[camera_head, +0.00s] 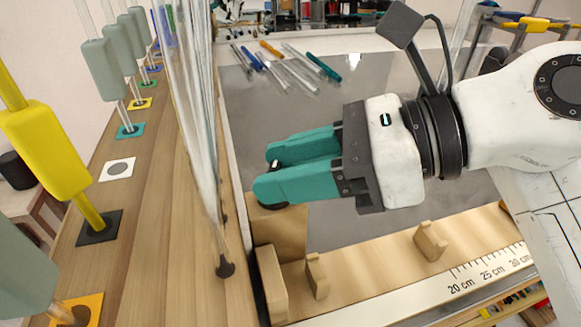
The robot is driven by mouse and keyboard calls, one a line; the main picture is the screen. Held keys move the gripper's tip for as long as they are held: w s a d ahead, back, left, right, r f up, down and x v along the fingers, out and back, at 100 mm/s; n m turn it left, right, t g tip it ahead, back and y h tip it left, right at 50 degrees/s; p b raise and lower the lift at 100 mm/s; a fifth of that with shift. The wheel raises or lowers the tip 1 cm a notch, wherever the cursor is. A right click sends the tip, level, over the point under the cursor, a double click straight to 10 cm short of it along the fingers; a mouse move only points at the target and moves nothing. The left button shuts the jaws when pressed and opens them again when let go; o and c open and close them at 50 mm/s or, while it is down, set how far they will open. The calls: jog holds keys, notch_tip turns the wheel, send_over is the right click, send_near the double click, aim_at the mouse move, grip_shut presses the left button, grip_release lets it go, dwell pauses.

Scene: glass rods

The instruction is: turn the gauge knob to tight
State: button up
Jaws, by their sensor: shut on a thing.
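My gripper (272,170) has two teal fingers that reach left from the white wrist, over the left end of the wooden gauge. The gauge knob (274,164) is dark with a small white mark and shows in the gap between the fingertips. The fingers are shut on it, one on each side. They hide most of the knob, and a dark edge shows below the nearer finger. The knob sits by a wooden block (279,229) at the end of the gauge. I cannot read any tight or loose marking.
Wooden pegs (317,276) stand on the gauge bed, beside a white scale (480,274) marked 20 to 30 cm. Clear glass rods (195,120) rise close left of my fingers. Loose rods and pens (290,65) lie on the grey surface (400,218) behind.

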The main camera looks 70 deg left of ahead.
jog(key=shift+w+a+n+g+h+b, duration=0.15)
jog(key=shift+n+g+h+b, duration=0.2)
jog(key=shift+n+h, duration=0.55)
jog(key=shift+s+a+n+g+h+b, duration=0.1)
jog(key=shift+n+g+h+b, duration=0.1)
jog(key=shift+n+h+b, duration=0.45)
jog(key=shift+w+a+n+g+h+b, duration=0.15)
jog(key=shift+n+g+h+b, duration=0.1)
jog(key=shift+n+h, duration=0.8)
jog(key=shift+h, duration=0.3)
jog(key=shift+f, duration=0.1)
jog(key=o, duration=1)
jog(key=shift+o, duration=0.2)
jog(key=p+v, duration=0.2)
jog(key=v, duration=0.9)
